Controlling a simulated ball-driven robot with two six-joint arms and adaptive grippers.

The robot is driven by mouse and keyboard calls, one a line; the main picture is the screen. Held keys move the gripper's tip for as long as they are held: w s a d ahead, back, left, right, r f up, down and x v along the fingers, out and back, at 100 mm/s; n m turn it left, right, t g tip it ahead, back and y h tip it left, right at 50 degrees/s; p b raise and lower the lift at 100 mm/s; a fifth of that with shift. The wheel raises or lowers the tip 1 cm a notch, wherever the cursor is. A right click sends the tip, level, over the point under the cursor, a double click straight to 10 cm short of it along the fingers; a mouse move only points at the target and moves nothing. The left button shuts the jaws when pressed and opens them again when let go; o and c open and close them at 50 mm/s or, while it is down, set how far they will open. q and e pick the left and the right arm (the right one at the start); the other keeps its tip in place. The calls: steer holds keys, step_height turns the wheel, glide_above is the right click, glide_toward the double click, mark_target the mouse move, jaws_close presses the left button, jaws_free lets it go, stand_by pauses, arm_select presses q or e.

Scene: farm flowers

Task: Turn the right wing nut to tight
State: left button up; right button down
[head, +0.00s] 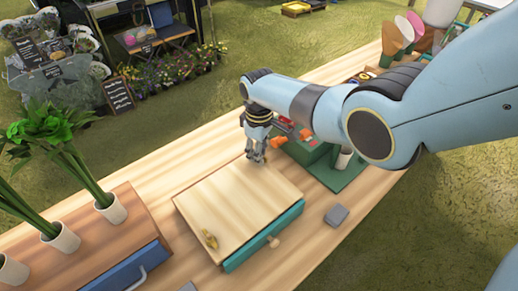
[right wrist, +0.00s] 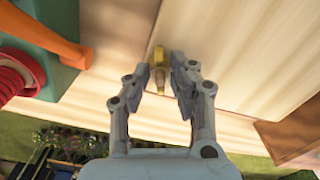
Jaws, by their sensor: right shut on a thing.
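A wooden box (head: 240,205) with a pale lid and a teal drawer front lies on the long table. One brass wing nut (head: 210,240) stands at the lid's near left corner, with nothing touching it. My right gripper (head: 257,157) points down at the lid's far corner. In the right wrist view, my right gripper (right wrist: 160,80) is shut on the brass right wing nut (right wrist: 158,56), which sits upright between the fingertips. In the head view the fingers hide this nut. My left gripper is out of view.
A green stand with orange parts (head: 310,150) is close to the right of my gripper. A small grey block (head: 336,215) lies right of the box. Potted plants stand on a wooden drawer unit (head: 125,240) at left.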

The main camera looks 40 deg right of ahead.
steer(key=m, duration=0.4)
steer(key=shift+m+p, duration=0.3)
steer(key=m, duration=2)
steer(key=shift+m, duration=0.4)
steer(key=m, duration=0.4)
steer(key=shift+m, duration=0.3)
steer(key=m, duration=0.5)
steer(key=shift+m, duration=2.5)
